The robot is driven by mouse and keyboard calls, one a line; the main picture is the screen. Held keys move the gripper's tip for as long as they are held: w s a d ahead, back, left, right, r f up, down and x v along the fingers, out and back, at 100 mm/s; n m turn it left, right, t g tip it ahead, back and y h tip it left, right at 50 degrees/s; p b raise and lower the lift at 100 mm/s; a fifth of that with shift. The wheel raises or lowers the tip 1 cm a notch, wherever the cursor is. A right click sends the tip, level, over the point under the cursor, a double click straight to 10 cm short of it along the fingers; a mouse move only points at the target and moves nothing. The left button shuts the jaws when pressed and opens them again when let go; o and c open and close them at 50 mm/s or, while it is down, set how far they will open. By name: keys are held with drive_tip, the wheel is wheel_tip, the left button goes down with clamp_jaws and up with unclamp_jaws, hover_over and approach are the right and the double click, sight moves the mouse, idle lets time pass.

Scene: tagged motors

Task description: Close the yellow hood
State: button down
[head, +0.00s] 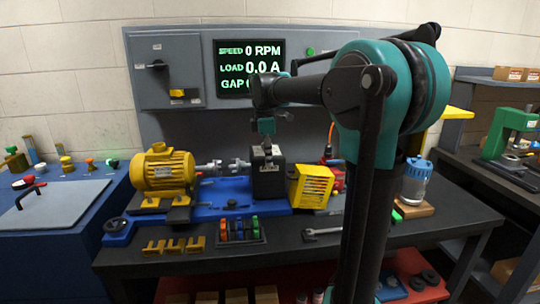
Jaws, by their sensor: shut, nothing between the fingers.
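The yellow hood (312,186) is a slatted, box-like guard at the right of the blue machine bed. It stands just right of the dark load block (268,182). I cannot tell its hinge or exact tilt from here. A bare shaft and coupling (222,167) show between the yellow motor (163,172) and the dark block. My gripper (268,146) points down above the dark block, left of the hood and apart from it. It is shut and empty; its fingertips are small and dark against the block.
The blue bed (205,205) lies on a dark bench. In front are yellow brackets (173,246), a rack of coloured pieces (239,230) and a wrench (322,232). A blue-topped motor (416,180) stands right. A panel reading 0 RPM (249,67) hangs behind.

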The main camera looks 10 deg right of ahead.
drive_tip(key=d+f, duration=0.4)
drive_tip(key=shift+f, duration=0.2)
drive_tip(key=shift+d, duration=0.2)
idle(0.4)
